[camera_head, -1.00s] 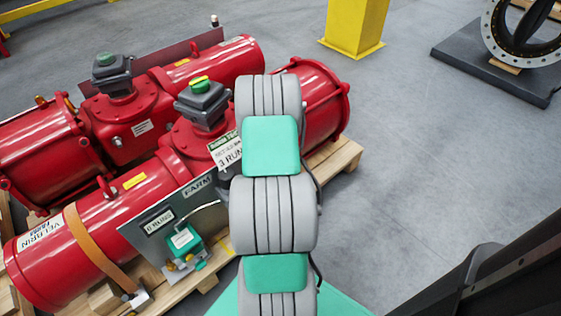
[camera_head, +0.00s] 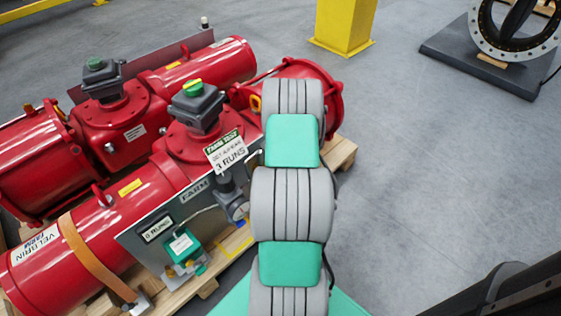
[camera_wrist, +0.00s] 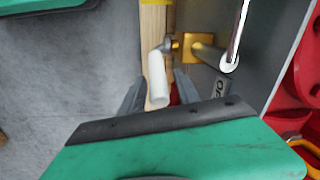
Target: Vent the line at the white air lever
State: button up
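The white air lever (camera_wrist: 157,80) shows in the wrist view as a short white handle on a metal stem. The stem joins a brass fitting (camera_wrist: 192,46) beside the grey panel. My gripper (camera_wrist: 158,93) has its two dark fingers apart, one on each side of the lever in the picture. I cannot tell whether the lever is at fingertip depth, and no contact shows. In the head view the lever cannot be made out, and my arm hides my gripper.
Red actuators (camera_head: 130,195) lie on a wooden pallet (camera_head: 345,150). A grey panel (camera_head: 160,215) carries a green box (camera_head: 182,245) and a gauge (camera_head: 238,210). A silver tube (camera_wrist: 236,38) runs close right of the lever.

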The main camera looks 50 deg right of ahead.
jog(key=shift+r, duration=0.1)
jog(key=r, duration=0.2)
jog(key=r+p, duration=0.1)
jog(key=r, duration=0.2)
jog(key=r+p, duration=0.1)
jog(key=r, duration=0.1)
jog(key=shift+s+d+r, duration=0.1)
jog(key=shift+s+r, duration=0.2)
jog(key=shift+s, duration=0.1)
jog(key=shift+c, duration=0.2)
